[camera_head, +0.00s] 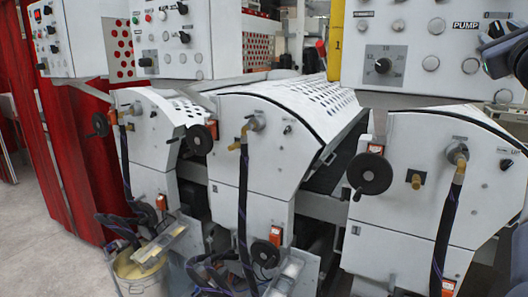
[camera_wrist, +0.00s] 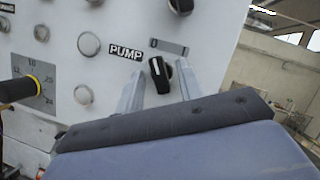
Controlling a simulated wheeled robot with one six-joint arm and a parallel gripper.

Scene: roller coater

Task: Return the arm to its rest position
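My gripper (camera_wrist: 160,66) shows in the wrist view with its two pale grey fingers apart and nothing clamped between them. A black rotary knob with a white mark (camera_wrist: 158,72) appears between the fingertips, below and right of the PUMP label (camera_wrist: 126,52). I cannot tell how far the fingertips are from the panel. In the head view, part of my arm (camera_head: 508,56) reaches in from the right edge, close in front of the control panel. The rest of the arm is out of frame.
The white control panel (camera_head: 424,68) carries several buttons and a black dial (camera_head: 382,66). Below stand white coater housings with protruding handwheels (camera_head: 370,173) and hanging hoses (camera_head: 447,225). A bucket (camera_head: 139,272) stands at lower left. Floor (camera_head: 45,240) is clear at far left.

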